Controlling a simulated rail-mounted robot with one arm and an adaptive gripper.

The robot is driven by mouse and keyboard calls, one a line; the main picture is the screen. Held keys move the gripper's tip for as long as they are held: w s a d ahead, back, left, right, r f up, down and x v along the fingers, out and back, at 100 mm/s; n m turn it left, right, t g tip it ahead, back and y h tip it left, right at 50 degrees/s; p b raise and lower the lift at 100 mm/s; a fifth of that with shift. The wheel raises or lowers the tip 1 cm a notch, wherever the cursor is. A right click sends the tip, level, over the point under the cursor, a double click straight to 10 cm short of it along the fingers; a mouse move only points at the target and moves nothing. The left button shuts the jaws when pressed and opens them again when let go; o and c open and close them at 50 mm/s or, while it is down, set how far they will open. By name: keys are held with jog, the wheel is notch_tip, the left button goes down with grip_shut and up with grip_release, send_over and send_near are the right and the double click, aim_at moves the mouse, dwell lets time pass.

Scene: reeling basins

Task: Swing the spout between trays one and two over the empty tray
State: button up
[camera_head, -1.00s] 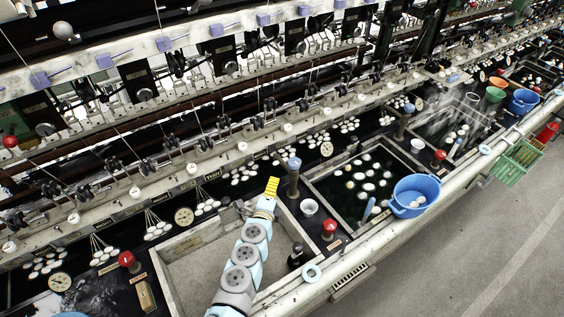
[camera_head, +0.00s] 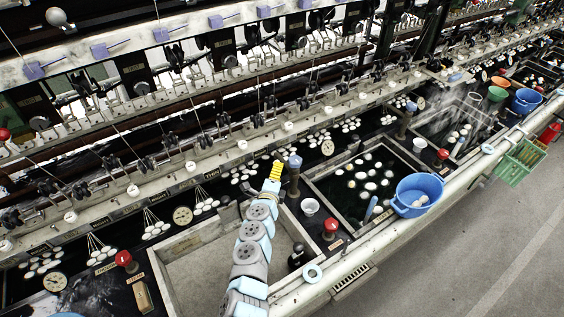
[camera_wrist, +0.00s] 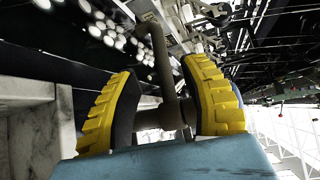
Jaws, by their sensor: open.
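The spout post (camera_head: 293,183) with a blue cap stands on the divider between the grey empty tray (camera_head: 168,292) on the left and the dark water tray with white cocoons (camera_head: 318,192) on the right. My gripper (camera_head: 277,171), with yellow fingers, is just left of the post's top, above the back right corner of the empty tray. In the wrist view a brown bent pipe (camera_wrist: 161,62), apparently the spout, runs between the two open fingers (camera_wrist: 165,100). A gap shows on the left finger's side; contact with the right finger is unclear. My arm hides part of the empty tray.
A blue bucket (camera_head: 417,193) sits on the front edge of the water tray. A red knob (camera_head: 330,226), a white cup (camera_head: 309,206) and a dark knob (camera_head: 296,257) stand near the divider. The reeling machine runs along the back.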

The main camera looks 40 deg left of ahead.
aim_at(282, 158)
jog(key=shift+b+x, duration=2.25)
jog(key=shift+x, duration=1.4)
jog(key=shift+w+d, duration=0.1)
grip_shut()
